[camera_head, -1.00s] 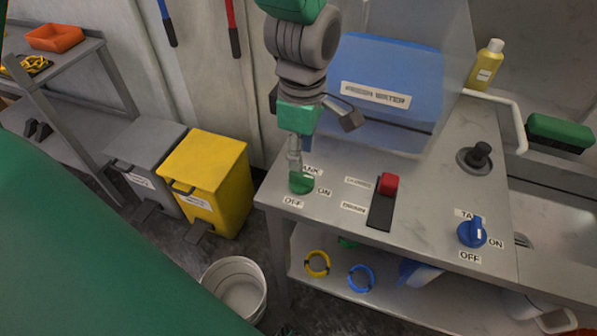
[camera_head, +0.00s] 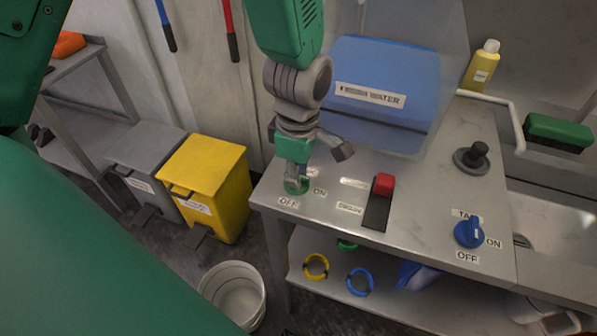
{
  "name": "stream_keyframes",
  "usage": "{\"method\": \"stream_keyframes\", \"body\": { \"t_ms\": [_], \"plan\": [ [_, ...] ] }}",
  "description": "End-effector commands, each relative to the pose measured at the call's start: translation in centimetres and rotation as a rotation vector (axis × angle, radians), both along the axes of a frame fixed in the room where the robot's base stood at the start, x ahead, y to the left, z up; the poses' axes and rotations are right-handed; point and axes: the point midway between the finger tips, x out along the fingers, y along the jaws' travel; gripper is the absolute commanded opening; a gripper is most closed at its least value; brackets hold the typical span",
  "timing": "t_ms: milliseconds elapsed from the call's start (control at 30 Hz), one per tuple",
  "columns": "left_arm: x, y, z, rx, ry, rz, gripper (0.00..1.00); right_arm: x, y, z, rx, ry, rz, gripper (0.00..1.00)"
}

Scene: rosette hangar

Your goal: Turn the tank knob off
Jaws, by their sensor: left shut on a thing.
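A green tank knob (camera_head: 291,188) sits at the left end of the metal counter, with OFF and ON labels beside it. My left gripper (camera_head: 296,182) reaches down over this knob and is shut on it, hiding most of it and its TANK label. A second, blue tank knob (camera_head: 468,233) stands at the right of the counter, with TANK, ON and OFF labels around it. Its ridge points up toward the TANK label. My right gripper is not in view.
A red-handled slide switch (camera_head: 382,186) stands between the knobs. Behind are a blue fresh water tank (camera_head: 381,75), a black knob (camera_head: 474,155) and a yellow bottle (camera_head: 482,65). A yellow bin (camera_head: 205,175) and white bucket (camera_head: 232,289) stand on the floor at left.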

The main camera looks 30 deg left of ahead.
Motion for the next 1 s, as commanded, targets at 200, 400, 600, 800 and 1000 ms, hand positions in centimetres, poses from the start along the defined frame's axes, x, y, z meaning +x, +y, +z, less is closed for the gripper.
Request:
{"method": "stream_keyframes", "body": {
  "t_ms": [200,400,600,800,1000],
  "plan": [
    [0.0,-0.2,0.0,-0.013,-0.002,-0.003,0.0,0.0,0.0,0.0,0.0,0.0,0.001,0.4],
    [0.0,0.0,0.0,-0.01,0.0,-0.021,0.0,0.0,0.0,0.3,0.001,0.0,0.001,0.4],
    [0.0,0.0,0.3,-0.009,0.0,-0.101,0.0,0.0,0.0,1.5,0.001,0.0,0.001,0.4],
    [0.0,0.1,0.4,-0.01,0.001,-0.253,0.0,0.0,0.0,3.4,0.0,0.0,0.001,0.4],
    [0.1,0.2,0.4,-0.009,0.001,-0.441,0.0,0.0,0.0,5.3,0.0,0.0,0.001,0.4]
  ]
}}
